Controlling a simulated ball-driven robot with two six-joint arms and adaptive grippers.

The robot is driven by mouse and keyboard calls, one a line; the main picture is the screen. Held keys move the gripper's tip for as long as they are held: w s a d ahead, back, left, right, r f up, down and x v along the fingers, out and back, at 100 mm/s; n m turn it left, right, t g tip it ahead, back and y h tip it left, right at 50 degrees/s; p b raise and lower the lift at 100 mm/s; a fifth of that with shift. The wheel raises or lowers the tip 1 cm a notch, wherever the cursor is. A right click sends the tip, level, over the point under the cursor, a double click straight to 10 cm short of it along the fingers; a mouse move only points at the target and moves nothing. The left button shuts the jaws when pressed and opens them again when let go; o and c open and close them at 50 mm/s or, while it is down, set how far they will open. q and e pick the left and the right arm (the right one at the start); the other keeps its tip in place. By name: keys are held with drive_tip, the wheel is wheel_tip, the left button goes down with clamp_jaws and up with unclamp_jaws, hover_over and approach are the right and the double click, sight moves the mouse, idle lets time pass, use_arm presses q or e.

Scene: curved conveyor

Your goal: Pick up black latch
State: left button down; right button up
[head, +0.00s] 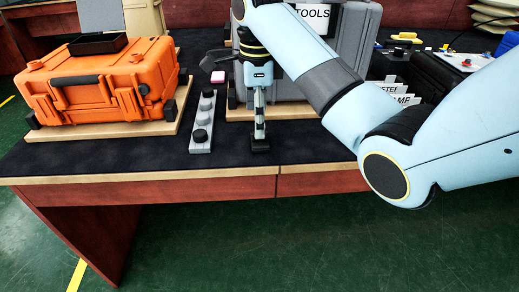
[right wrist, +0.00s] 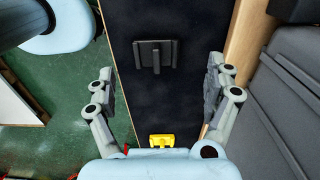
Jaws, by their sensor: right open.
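The black latch (right wrist: 155,55) lies on the dark table mat in the right wrist view, a flat dark piece with a raised bar. My right gripper (right wrist: 160,78) is open, with one finger on each side of the latch and clear room between. Nothing is in its jaws. In the head view the right gripper (head: 259,125) points down over the mat near the table's front edge. A small dark shape at its lower end could be the latch or a fingertip; I cannot tell. My left gripper is not in view.
An orange case (head: 95,85) stands on a board at the left. A grey strip with black knobs (head: 202,130) lies left of the gripper. A grey case (head: 350,40) stands behind it. A yellow piece (right wrist: 161,140) shows low in the right wrist view.

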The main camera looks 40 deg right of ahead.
drive_tip(key=f, duration=0.1)
drive_tip(key=f+b, duration=0.1)
drive_tip(key=f, duration=0.3)
drive_tip(key=shift+s, duration=0.3)
drive_tip(key=c, duration=1.2)
drive_tip(key=shift+r, duration=0.1)
drive_tip(key=shift+c, duration=0.2)
drive_tip(key=shift+r, duration=0.1)
wheel_tip(320, 180, up, 4)
drive_tip(key=shift+d+r+p, duration=0.1)
drive_tip(key=shift+r+p, duration=0.15)
drive_tip(key=shift+p, duration=0.45)
drive_tip(key=s+d+r+p, duration=0.6)
drive_tip(key=s+r+p, duration=0.3)
drive_tip(key=p, duration=0.3)
drive_tip(key=shift+s+d+r, duration=0.25)
drive_tip(key=shift+s+r, duration=0.05)
drive_tip(key=shift+r, duration=0.05)
